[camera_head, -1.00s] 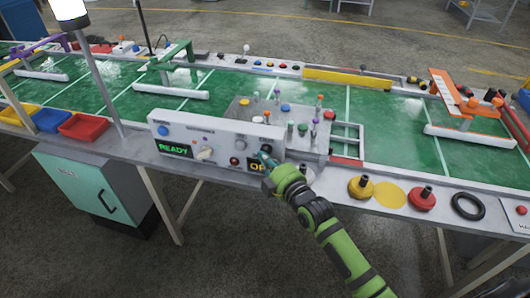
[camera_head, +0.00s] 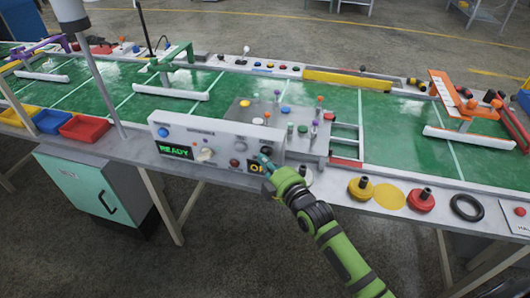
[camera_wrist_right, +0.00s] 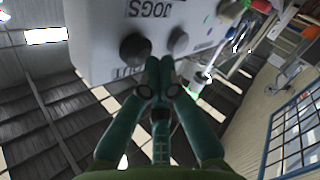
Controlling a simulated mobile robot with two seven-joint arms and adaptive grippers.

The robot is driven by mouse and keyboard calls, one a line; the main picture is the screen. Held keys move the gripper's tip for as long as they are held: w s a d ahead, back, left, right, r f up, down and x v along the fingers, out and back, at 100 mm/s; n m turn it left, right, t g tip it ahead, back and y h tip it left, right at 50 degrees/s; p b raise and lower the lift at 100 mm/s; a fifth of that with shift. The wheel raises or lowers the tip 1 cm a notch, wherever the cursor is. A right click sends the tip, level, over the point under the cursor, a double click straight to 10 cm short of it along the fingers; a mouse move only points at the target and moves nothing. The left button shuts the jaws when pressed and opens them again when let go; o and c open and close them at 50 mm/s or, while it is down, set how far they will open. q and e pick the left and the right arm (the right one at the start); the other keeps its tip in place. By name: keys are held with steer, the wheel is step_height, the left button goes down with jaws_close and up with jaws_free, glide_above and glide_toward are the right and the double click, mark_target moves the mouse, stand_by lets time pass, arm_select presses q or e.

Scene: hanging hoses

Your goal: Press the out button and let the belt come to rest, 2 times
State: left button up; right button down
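The control box (camera_head: 215,150) stands at the front edge of the green belt (camera_head: 290,92), with a READY display (camera_head: 175,150) and several buttons. In the head view my right gripper (camera_head: 265,159) is at the box's right end, by a dark round button. In the right wrist view its two fingers (camera_wrist_right: 159,66) are shut together and hold nothing. A black button (camera_wrist_right: 135,48) with a partly hidden label, seemingly OUT, is just beyond them, seen upside down. The tips appear apart from it. My left gripper is not in view.
Several small pegs stand on a grey plate (camera_head: 245,108) behind the box. Red (camera_head: 84,127) and blue (camera_head: 52,121) bins are at the left. Yellow (camera_head: 361,188) and red (camera_head: 421,201) knobbed discs and a black ring (camera_head: 467,207) lie on the front edge at the right.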

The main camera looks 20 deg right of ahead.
steer(key=shift+s+a, duration=0.25)
steer(key=shift+s, duration=0.15)
steer(key=s+a+p, duration=0.1)
steer(key=s, duration=0.1)
steer(key=s+a+p, duration=0.2)
stand_by(0.4)
steer(key=shift+d, duration=0.1)
stand_by(3.3)
steer(key=s+m+p, duration=0.1)
steer(key=m+p, duration=0.1)
steer(key=m, duration=0.3)
steer(key=s+a+m+p, duration=0.1)
steer(key=m+p, duration=0.1)
steer(key=m, duration=0.4)
steer(key=s+a+m+p, duration=0.1)
steer(key=m, duration=0.5)
steer(key=shift+s+a+f+g+p, duration=0.1)
steer(key=shift+s+f+g+p, duration=0.1)
steer(key=shift+g+p, duration=0.2)
